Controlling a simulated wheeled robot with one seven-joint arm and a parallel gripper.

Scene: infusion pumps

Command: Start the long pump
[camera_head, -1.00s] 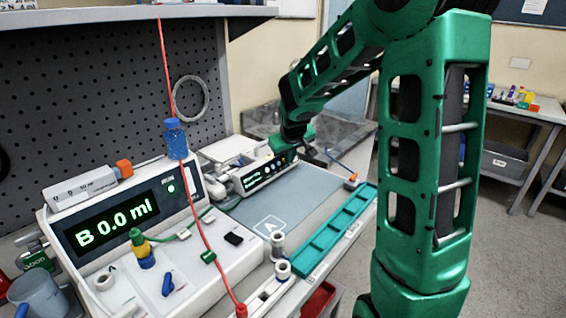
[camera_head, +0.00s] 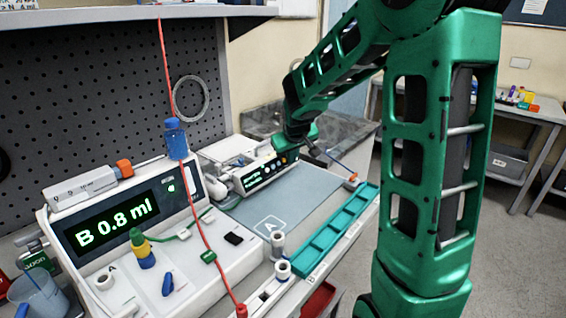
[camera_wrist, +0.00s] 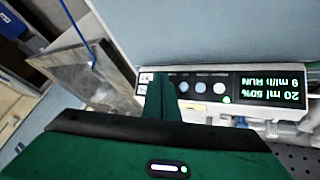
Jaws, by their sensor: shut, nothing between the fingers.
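A pump with a dark front panel (camera_head: 262,174) stands at the back of the bench. A small green light (camera_wrist: 226,99) is lit beside the display, next to several round buttons (camera_wrist: 201,87). My gripper (camera_wrist: 160,80) is shut and empty, its tip in front of the panel's button end; I cannot tell whether it touches. In the head view my gripper (camera_head: 300,145) is by the panel's right end.
A large white pump (camera_head: 215,265) in front shows B 0.8 ml, with a syringe (camera_head: 85,187) on top. A teal tray (camera_head: 335,232) lies right. The grey-blue mat (camera_head: 300,195) is mostly clear.

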